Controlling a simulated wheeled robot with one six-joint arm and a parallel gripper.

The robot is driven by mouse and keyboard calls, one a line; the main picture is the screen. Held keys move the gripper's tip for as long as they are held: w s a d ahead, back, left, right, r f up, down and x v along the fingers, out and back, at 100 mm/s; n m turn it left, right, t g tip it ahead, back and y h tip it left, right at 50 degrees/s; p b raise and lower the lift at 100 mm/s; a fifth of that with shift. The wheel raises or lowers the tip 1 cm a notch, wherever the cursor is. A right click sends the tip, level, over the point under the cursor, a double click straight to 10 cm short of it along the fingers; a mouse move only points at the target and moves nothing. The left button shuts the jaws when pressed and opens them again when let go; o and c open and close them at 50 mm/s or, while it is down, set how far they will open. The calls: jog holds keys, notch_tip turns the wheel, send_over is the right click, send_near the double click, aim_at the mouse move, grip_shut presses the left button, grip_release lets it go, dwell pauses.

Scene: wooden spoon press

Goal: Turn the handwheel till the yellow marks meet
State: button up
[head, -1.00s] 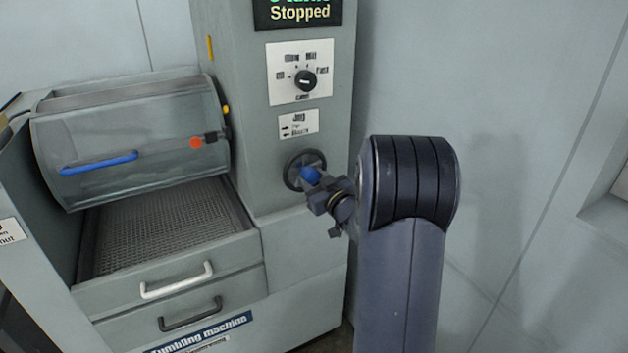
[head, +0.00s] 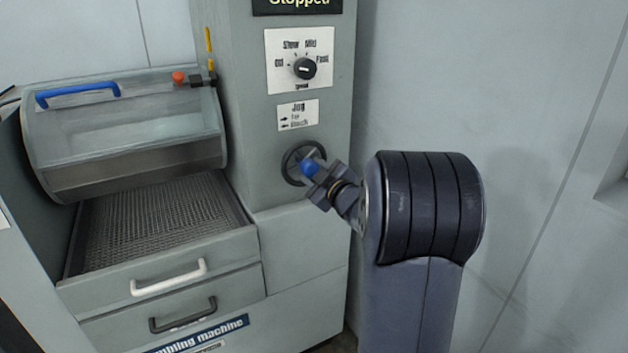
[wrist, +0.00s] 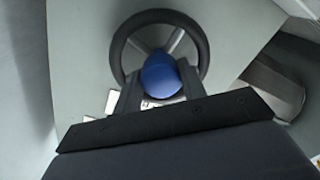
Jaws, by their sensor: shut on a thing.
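The black handwheel (head: 288,165) sits on the front of the grey column. It also shows in the wrist view (wrist: 119,52). My gripper (head: 315,176) is shut on the wheel's blue knob (head: 308,168), which also shows between the jaws in the wrist view (wrist: 160,75). A long yellow mark (head: 208,40) is on the column's edge. A short yellow mark (head: 211,64) is on the rim of the clear drum (head: 130,130). The drum mark lies just below the column mark, with a small gap seen between them.
The drum carries a blue handle (head: 78,95) and an orange knob (head: 179,78), both near its top. A mesh tray (head: 160,225) and drawers with a white handle (head: 168,278) and a black handle (head: 182,315) are below. A speed dial (head: 304,69) is above the wheel.

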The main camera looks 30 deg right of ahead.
jog(key=shift+n+b, duration=0.35)
jog(key=shift+n, duration=0.25)
jog(key=o, duration=1)
jog(key=shift+s, duration=0.1)
jog(key=s, duration=1)
jog(key=shift+s+d+r+p, duration=0.1)
jog(key=shift+s+d+p, duration=0.2)
jog(key=shift+s+p, duration=0.1)
jog(key=shift+w, duration=0.1)
